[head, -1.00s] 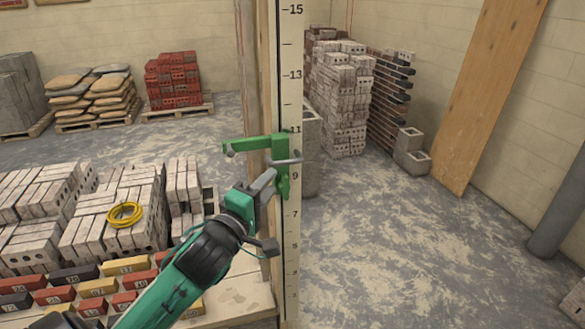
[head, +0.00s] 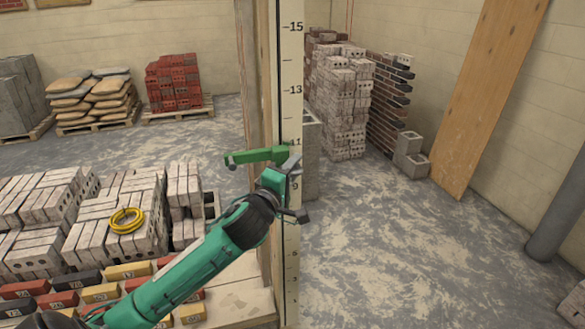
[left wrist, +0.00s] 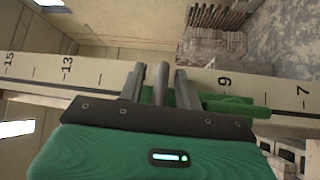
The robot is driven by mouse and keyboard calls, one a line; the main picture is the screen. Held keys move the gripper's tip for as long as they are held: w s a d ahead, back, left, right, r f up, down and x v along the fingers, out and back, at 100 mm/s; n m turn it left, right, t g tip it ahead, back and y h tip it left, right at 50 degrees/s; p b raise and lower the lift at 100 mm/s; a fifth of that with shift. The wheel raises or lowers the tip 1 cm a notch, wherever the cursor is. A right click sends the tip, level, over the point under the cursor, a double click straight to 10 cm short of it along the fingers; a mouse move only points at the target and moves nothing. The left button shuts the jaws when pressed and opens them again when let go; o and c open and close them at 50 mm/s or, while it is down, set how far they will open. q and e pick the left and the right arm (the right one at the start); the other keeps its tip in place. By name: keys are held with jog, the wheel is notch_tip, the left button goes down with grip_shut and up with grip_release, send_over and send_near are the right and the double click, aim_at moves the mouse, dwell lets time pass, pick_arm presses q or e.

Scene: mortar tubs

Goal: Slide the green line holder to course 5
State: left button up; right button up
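The green line holder (head: 258,156) sits on the tall numbered pole (head: 290,80), its arm pointing left, between the marks 9 and 11. In the left wrist view part of the holder (left wrist: 235,105) shows behind my gripper, near the 9. My left gripper (head: 286,168) is at the holder and hides its lower part in the head view. In the left wrist view the fingers of my left gripper (left wrist: 160,85) stand on either side of a grey bar, with narrow gaps visible. My right gripper is not in view.
Stacked grey bricks (head: 100,225) with a coil of yellow line (head: 127,220) lie left of the pole. Numbered coloured bricks (head: 100,292) are in front. Brick stacks (head: 345,105) and a leaning plank (head: 490,95) stand behind right. The floor right of the pole is clear.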

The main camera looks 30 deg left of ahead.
pick_arm(q)
grip_shut()
notch_tip(320, 180, down, 40)
jog(key=b, duration=2.2)
jog(key=shift+f, duration=0.2)
grip_release()
